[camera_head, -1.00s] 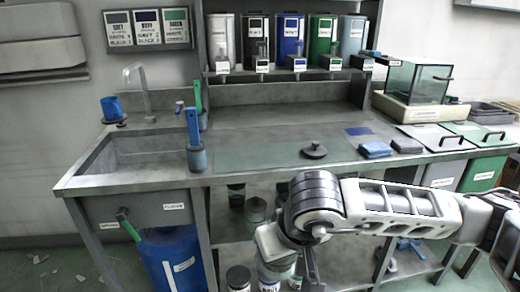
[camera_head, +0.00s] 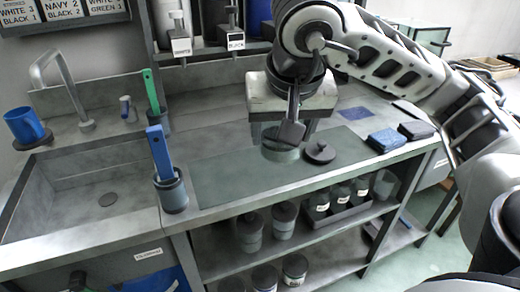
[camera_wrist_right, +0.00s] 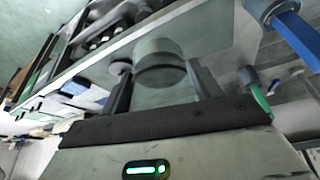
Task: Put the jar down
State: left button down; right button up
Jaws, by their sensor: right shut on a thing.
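The jar (camera_head: 281,150) is a short, greenish-grey, see-through cylinder, partly hidden behind a finger of my right gripper (camera_head: 290,128). My right gripper is shut on it, over the dark green mat (camera_head: 225,176) on the counter. I cannot tell whether the jar's base touches the mat. In the right wrist view the jar (camera_wrist_right: 160,62) sits between the two fingers of the gripper (camera_wrist_right: 163,82). A dark round lid (camera_head: 320,153) with a knob lies on the mat just right of the jar. My left gripper is not in view.
A sink (camera_head: 90,185) is at the left. A grey holder (camera_head: 172,193) with a blue-handled tool stands at its edge. Blue (camera_head: 386,140) and dark (camera_head: 416,130) folded cloths lie right of the mat. The shelf below holds several jars. The mat's left part is clear.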

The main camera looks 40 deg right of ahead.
jog(key=w+f, duration=0.2)
jog(key=w, duration=0.1)
jog(key=w+d+f, duration=0.1)
jog(key=w+f, duration=0.2)
jog(key=w, duration=0.1)
jog(key=w+f, duration=0.3)
jog(key=shift+w+d+b, duration=0.2)
jog(key=shift+d+b, duration=0.1)
jog(key=x, duration=0.3)
jog(key=shift+s+a+f, duration=0.15)
jog(key=shift+a+f, duration=0.05)
jog(key=shift+f, duration=0.05)
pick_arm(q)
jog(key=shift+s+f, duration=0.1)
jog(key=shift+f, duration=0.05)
pick_arm(e)
jog(key=shift+f, duration=0.3)
jog(key=shift+f, duration=0.15)
jog(key=o, duration=1.4)
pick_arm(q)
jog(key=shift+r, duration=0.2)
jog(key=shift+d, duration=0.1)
